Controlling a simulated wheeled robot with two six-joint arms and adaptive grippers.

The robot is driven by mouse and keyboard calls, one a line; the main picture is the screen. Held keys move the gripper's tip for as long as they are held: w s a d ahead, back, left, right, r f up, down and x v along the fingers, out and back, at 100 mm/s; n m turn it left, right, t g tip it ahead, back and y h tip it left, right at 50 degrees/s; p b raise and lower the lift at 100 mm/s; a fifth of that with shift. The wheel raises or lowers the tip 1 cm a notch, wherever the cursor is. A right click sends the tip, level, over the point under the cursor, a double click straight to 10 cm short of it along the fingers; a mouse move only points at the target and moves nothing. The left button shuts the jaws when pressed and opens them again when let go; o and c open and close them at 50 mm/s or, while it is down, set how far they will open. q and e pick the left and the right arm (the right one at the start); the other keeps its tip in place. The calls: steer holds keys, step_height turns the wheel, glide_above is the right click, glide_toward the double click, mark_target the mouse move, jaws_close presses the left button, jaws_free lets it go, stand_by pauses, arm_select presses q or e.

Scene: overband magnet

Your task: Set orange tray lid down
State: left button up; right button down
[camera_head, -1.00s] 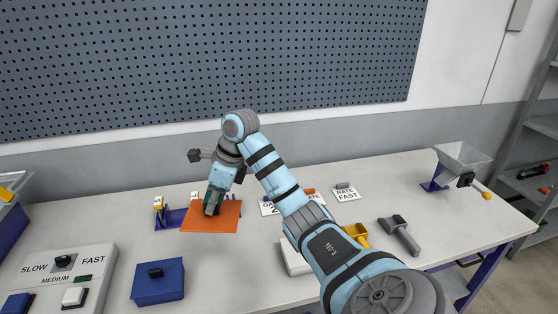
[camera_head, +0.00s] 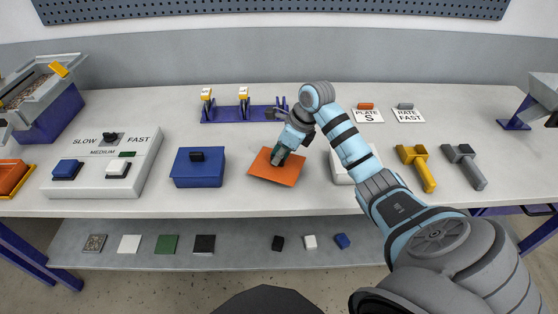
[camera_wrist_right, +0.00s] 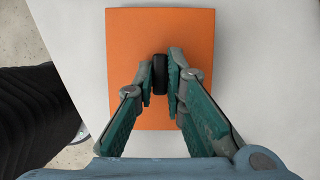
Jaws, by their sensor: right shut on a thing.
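The orange tray lid (camera_head: 262,172) is a flat orange plate near the table's front edge, between a blue lidded box and a white box. My right gripper (camera_head: 281,155) comes down on it from above. In the right wrist view my right gripper (camera_wrist_right: 161,82) is shut on the lid's small black handle, with one finger on each side. The lid (camera_wrist_right: 132,40) fills the middle of that view, over the pale tabletop. Whether its underside touches the table or hangs just above it, I cannot tell. My left gripper is not in view.
The blue lidded box (camera_head: 198,170) stands left of the lid. The white box (camera_head: 343,172) is partly hidden behind my right arm. A blue rack (camera_head: 225,114) stands behind. A yellow scoop (camera_head: 418,165) and a grey scoop (camera_head: 465,165) lie right. An orange tray (camera_head: 12,176) is far left.

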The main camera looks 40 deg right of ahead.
steer(key=shift+f, duration=0.9)
steer(key=shift+f, duration=0.1)
steer(key=shift+f, duration=0.15)
steer(key=c, duration=1.7)
jaws_free()
steer(key=shift+o, duration=0.2)
steer(key=shift+r, duration=0.4)
steer(key=p+v, duration=0.1)
steer(key=v, duration=1)
steer(key=shift+r, duration=0.35)
